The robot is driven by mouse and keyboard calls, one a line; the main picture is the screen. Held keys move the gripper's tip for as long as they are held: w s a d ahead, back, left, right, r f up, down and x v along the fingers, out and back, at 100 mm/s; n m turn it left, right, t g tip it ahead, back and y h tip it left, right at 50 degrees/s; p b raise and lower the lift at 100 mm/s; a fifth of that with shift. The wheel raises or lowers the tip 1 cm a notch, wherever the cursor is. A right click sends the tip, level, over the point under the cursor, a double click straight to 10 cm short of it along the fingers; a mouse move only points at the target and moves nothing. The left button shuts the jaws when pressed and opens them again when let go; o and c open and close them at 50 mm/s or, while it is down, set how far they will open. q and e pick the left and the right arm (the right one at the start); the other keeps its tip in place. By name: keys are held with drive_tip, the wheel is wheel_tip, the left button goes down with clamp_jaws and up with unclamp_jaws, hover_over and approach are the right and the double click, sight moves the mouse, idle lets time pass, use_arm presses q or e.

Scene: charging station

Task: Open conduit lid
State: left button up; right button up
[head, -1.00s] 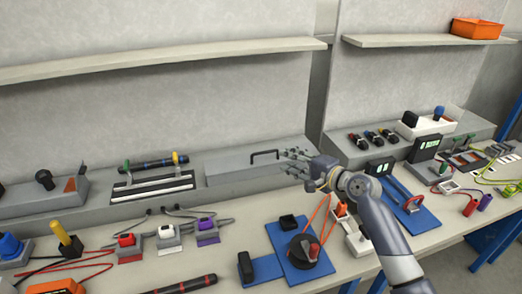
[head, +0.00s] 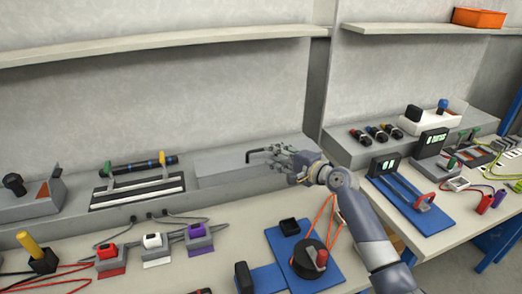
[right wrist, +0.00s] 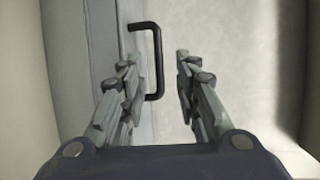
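The conduit lid (head: 225,175) is a long grey cover on the raised ledge along the back wall, and it lies flat and closed. Its black bar handle (head: 258,151) stands near the lid's right part. My right gripper (head: 270,156) reaches in from the right, with its fingertips overlapping the handle's right end. In the right wrist view my gripper (right wrist: 156,65) is open, and the black handle (right wrist: 157,60) shows between its fingers, closer to the left one. The fingers do not appear closed on it. My left gripper is not in view.
Left of the lid is a slotted panel (head: 137,195) with a black rod above it. Plugs, cables and a blue board (head: 320,268) lie on the bench in front. Right of my arm stand several switches and another blue board (head: 425,217). A shelf (head: 170,48) runs above.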

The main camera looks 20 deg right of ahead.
sight(262, 150)
drive_tip(key=x, duration=0.7)
drive_tip(key=shift+w+f, duration=0.1)
drive_tip(key=shift+f, duration=0.05)
clamp_jaws()
